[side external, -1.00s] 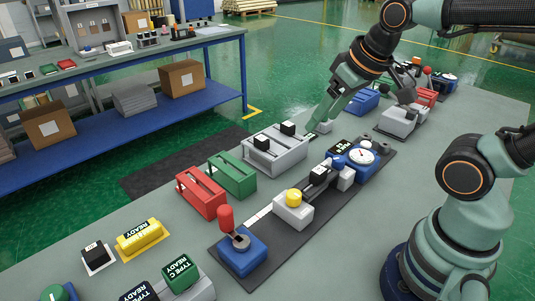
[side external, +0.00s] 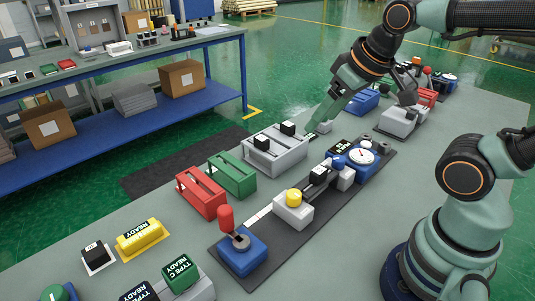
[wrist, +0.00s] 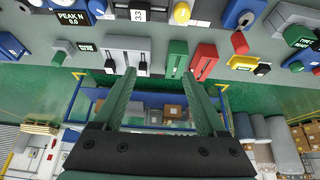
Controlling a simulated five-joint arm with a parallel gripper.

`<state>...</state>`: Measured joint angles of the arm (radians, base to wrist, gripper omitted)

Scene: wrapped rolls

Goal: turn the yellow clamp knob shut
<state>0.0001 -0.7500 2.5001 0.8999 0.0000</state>
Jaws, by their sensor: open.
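The yellow clamp knob (side external: 293,197) sits on top of a light grey block (side external: 293,213) on the dark mat in the side view. In the wrist view the yellow knob (wrist: 181,12) is at the top edge, right of the middle. My gripper (wrist: 160,74) is open and empty, its two green fingers spread apart. In the side view its green fingers reach down behind the grey two-slot holder, up and to the right of the knob and apart from it. The fingertips are partly hard to make out there.
On the dark mat (side external: 230,277) stand a blue base with a red lever (side external: 226,217) and a blue gauge (side external: 361,156). A grey holder (side external: 275,157), green rack (side external: 232,175) and red rack (side external: 202,193) stand beside it. Bare table shows right of the mat.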

